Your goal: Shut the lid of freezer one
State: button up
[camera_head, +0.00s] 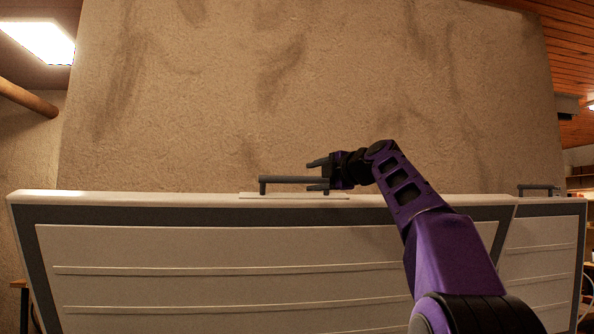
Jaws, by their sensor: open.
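A large white freezer lid (220,247) stands raised across the lower part of the view, its ribbed inner side with a grey seal border (150,215) facing me. A dark grey bar handle (285,180) sits on a pale plate at the lid's top edge. My gripper (318,174) is open at the right end of this handle, its fingers pointing left. The fingers overlap the handle's end in the picture; whether they touch it I cannot tell. No label shows which freezer this is. The freezer body below is out of view.
A second raised lid (540,245) with its own handle (538,188) stands close by on the right. A rough plaster wall (300,90) rises behind the lids. My purple arm covers the right part of the large lid.

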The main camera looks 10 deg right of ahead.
aim_at(299, 179)
jog(key=p+x, duration=0.1)
jog(key=x, duration=0.1)
jog(key=p+x, duration=0.1)
jog(key=x, duration=0.1)
jog(key=p+x, duration=0.1)
jog(key=x, duration=0.1)
jog(key=shift+w+r+p, duration=0.2)
jog(key=shift+r+p, duration=0.05)
jog(key=shift+p, duration=0.15)
jog(key=shift+f+p+x, duration=0.2)
jog(key=shift+p+x, duration=0.25)
jog(key=shift+x, duration=0.45)
jog(key=shift+c, duration=0.4)
jog(key=shift+s, duration=0.1)
grip_shut()
